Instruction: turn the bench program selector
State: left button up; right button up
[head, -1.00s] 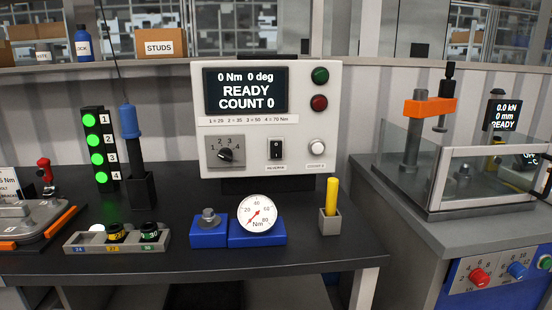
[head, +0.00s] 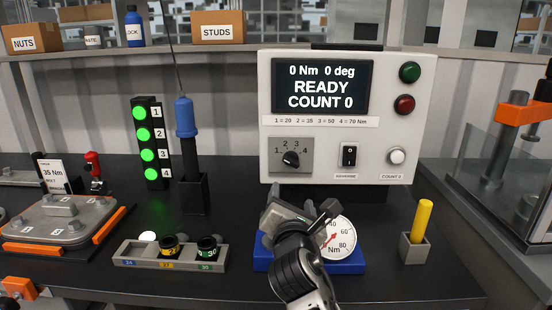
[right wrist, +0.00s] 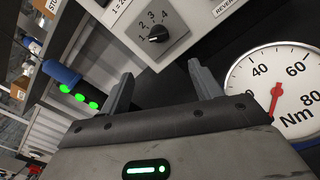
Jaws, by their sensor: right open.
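The bench program selector is a black knob (head: 291,159) on a grey square plate marked 1 to 4, low on the left of the white control box (head: 420,130). The knob also shows in the right wrist view (right wrist: 159,34), beyond my fingertips; its exact setting is hard to read. My right gripper (head: 302,203) is in front of the box, below the selector and apart from it, partly covering the round gauge. In the right wrist view my right gripper (right wrist: 160,80) is open, with nothing between its fingers. My left gripper is not in view.
A black rocker switch (head: 349,155) and a white button (head: 397,156) are right of the selector. The Nm gauge (head: 341,238) is close beside my right gripper. A blue-handled tool (head: 185,118) stands left, behind a socket tray (head: 130,254). A yellow peg (head: 423,219) stands right.

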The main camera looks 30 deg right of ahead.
jog(key=w, duration=0.1)
send_near(290, 165)
jog(key=x, duration=0.8)
jog(key=shift+w+d, duration=0.15)
jog(key=shift+w, duration=0.1)
jog(key=shift+w+d, duration=0.25)
jog(key=shift+w, duration=0.1)
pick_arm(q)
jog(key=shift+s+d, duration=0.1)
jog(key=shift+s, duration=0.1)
pick_arm(e)
jog(key=c, duration=1)
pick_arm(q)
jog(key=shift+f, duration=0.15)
